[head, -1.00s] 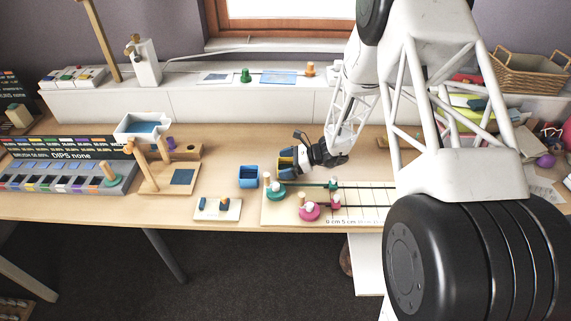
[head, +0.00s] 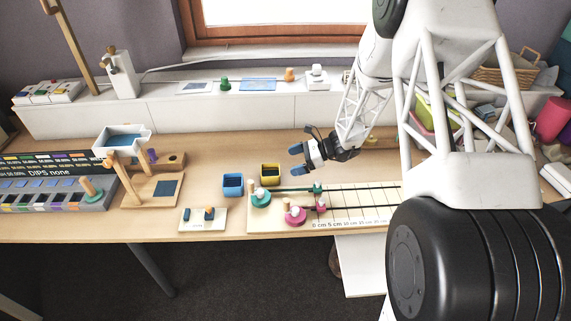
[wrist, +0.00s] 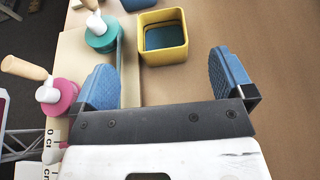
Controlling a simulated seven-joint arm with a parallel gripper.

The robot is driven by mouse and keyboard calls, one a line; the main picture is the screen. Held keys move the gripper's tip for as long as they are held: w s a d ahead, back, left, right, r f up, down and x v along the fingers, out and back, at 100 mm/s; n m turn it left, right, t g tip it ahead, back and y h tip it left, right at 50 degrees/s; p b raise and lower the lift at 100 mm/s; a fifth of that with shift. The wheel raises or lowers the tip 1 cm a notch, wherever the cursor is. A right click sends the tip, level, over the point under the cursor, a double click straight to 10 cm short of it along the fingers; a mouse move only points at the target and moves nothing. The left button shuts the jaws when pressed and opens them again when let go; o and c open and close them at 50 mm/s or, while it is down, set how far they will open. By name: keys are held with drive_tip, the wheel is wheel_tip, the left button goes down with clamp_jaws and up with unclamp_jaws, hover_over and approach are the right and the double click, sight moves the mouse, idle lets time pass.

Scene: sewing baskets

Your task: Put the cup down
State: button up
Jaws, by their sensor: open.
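The yellow square cup (head: 270,180) stands upright on the wooden table, just behind the ruled board. Its inside shows blue in the wrist view, where the cup (wrist: 176,52) lies ahead of the fingers and slightly between their lines. My gripper (head: 295,160) is to the right of the cup, open and empty, with its blue finger pads apart. A gap shows between the pads and the cup. A blue square cup (head: 232,187) stands just left of the yellow one.
The ruled board (head: 350,208) with a teal piece (head: 261,199) and a pink piece (head: 295,216) lies in front. A small white plate (head: 203,226) is at the front left. Table behind the cups is clear.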

drive_tip(key=shift+v, duration=0.85)
drive_tip(key=shift+r, duration=0.1)
drive_tip(key=s+d+r+n+g+h, duration=0.15)
drive_tip(key=s+r+n+h, duration=0.6)
drive_tip(key=s+r, duration=1.2)
drive_tip(key=s+d+r+n+t+h, duration=0.2)
drive_tip(key=s+r+n, duration=0.3)
drive_tip(key=s, duration=0.6)
drive_tip(key=s+d+r+n+t+h, duration=0.2)
drive_tip(key=s+d+r+n+h, duration=0.2)
drive_tip(key=s+r, duration=0.3)
drive_tip(key=s+d+n, duration=0.1)
drive_tip(key=s, duration=0.3)
drive_tip(key=shift+s, duration=0.25)
